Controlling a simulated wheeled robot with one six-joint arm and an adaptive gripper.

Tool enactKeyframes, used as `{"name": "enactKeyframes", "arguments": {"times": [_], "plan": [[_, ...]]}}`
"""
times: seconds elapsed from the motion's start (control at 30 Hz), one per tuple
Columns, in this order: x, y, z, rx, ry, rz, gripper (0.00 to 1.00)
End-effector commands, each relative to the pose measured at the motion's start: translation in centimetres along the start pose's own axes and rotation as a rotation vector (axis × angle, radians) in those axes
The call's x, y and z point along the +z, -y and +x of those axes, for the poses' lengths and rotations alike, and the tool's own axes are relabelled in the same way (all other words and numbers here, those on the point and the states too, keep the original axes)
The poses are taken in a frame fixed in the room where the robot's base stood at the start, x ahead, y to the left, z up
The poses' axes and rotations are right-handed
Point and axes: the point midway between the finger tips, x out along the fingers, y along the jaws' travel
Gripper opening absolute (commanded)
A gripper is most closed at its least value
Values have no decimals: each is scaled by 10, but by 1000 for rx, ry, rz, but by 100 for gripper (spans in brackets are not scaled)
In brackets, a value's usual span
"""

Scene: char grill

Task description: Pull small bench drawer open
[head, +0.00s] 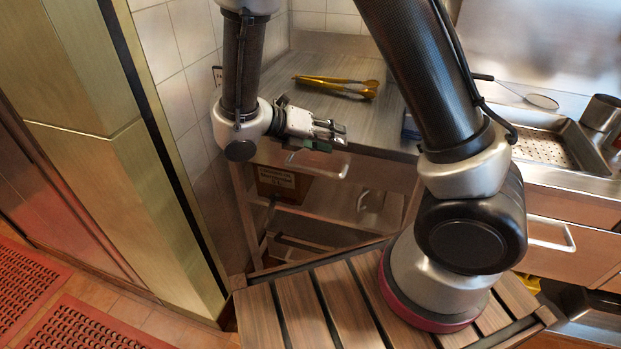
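The small bench drawer (368,172) is under the left bench top, in the middle of the head view. Its front looks flush with the bench, so it appears shut. It has a pale bar handle (316,171). My gripper (338,134) is above and just behind the handle in the picture, near the bench's front edge, pointing right. It looks apart from the handle, but the depth gap is hard to judge. The fingers are small and seen from the side, so their opening is unclear. I see nothing held between them.
Yellow tongs (338,85) lie on the bench top (290,70). A tiled wall (170,50) and a metal-clad column (110,170) stand at left. Below the drawer are open shelves with a brown box (283,183). Another handled drawer (575,245) is at right.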

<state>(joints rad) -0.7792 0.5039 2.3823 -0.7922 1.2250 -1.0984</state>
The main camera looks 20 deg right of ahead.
Motion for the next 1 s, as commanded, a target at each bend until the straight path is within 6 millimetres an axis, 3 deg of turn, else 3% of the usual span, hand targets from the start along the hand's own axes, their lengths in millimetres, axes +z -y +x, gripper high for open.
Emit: {"name": "enactKeyframes", "arguments": {"times": [0.37,0.6,0.7,0.83,1.0], "plan": [[-32,-56,-12,-65,236,-410,37],[-70,-104,-20,-156,451,-771,37],[-81,-116,-21,-184,507,-864,37],[-81,-120,-15,-198,527,-899,37],[-67,-121,9,-198,522,-897,37]]}}
